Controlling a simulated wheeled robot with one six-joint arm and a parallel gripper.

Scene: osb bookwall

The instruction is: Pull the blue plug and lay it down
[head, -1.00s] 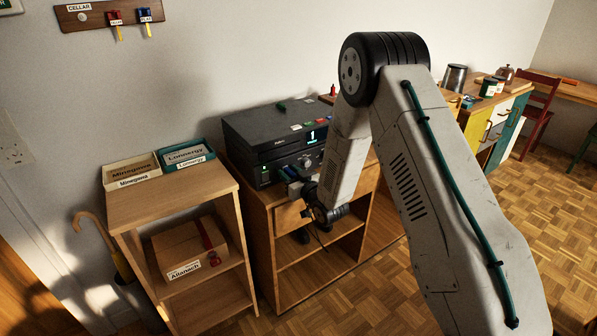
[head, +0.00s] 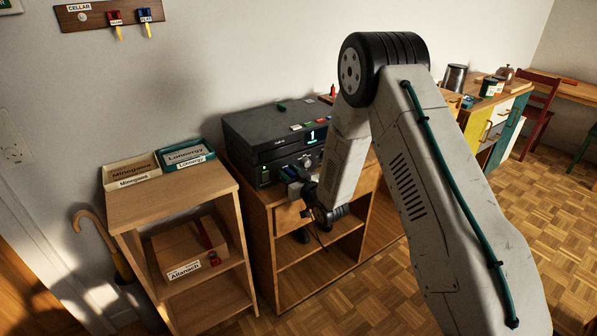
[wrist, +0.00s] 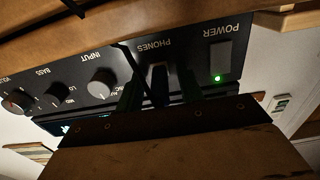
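The black amplifier (head: 262,140) stands on a wooden cabinet, its front panel facing my gripper. In the wrist view its panel (wrist: 200,50) appears upside down, with the PHONES socket near the middle. A plug (wrist: 158,76) sits at that socket; it looks dark in shadow, so its blue colour is not clear. My gripper (wrist: 159,92) is at the panel, with one dark finger on each side of the plug and a gap seeming to show on both sides. In the head view my gripper (head: 298,186) is partly hidden by my arm.
Knobs (wrist: 102,83) and the POWER button (wrist: 221,58) with a green light flank the socket. A wooden shelf (head: 185,187) with labelled trays stands to the left. The amplifier's cabinet (head: 290,275) has open shelves below. Small items lie on top of the amplifier.

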